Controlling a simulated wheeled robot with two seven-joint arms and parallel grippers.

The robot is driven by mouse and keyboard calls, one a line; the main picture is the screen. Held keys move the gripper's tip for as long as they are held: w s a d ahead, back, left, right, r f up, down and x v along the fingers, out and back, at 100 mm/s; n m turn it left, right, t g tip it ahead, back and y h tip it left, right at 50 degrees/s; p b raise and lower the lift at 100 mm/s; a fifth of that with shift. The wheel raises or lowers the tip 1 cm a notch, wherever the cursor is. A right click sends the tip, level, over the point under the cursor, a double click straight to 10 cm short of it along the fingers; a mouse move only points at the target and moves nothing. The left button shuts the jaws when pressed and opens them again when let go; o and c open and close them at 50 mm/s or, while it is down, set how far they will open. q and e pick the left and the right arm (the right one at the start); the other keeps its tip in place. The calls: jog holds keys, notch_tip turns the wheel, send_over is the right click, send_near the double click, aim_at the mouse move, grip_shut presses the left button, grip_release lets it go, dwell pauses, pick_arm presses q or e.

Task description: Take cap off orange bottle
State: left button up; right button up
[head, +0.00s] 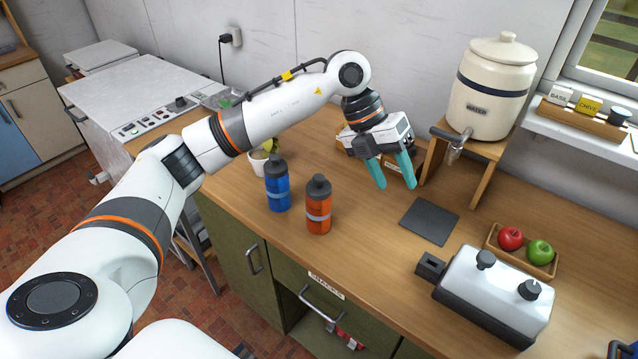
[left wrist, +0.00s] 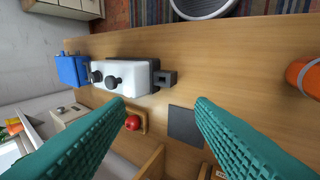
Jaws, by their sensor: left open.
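The orange bottle (head: 319,211) stands upright on the wooden counter, with its dark cap (head: 319,184) on top. A blue bottle (head: 277,187) with a dark cap stands just left of it. In the left wrist view the orange bottle (left wrist: 304,76) shows only partly, at the right edge. My left gripper (head: 397,186) is open and empty, above the counter to the right of the orange bottle and apart from it. Its teal fingers also show spread apart in the left wrist view (left wrist: 160,112). My right gripper is not in view.
A dark square mat (head: 430,221) lies right of the bottles. A white container with dark knobs (head: 492,296) and a fruit tray (head: 497,247) are further right. A water crock (head: 492,88) stands on a wooden stand behind. A small potted plant (head: 260,162) is behind the blue bottle.

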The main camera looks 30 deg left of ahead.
pick_arm(q)
jog(key=a+r+n+y, duration=0.2)
jog(key=a+y, duration=0.1)
jog(key=a, duration=0.4)
jog(key=a+r+n+y, duration=0.1)
jog(key=a+r+y, duration=0.2)
jog(key=a, duration=0.5)
send_over(319, 177)
jog(key=shift+g, duration=0.3)
jog(key=f, duration=0.3)
jog(key=f+p, duration=0.1)
jog(key=f, duration=0.3)
jog(key=shift+d, duration=0.2)
jog(key=f, duration=0.1)
jog(key=f+p, duration=0.1)
jog(key=f, duration=0.1)
jog(key=f+p, duration=0.1)
jog(key=shift+a+f, duration=0.3)
jog(key=shift+f, duration=0.35)
jog(key=c, duration=1.1)
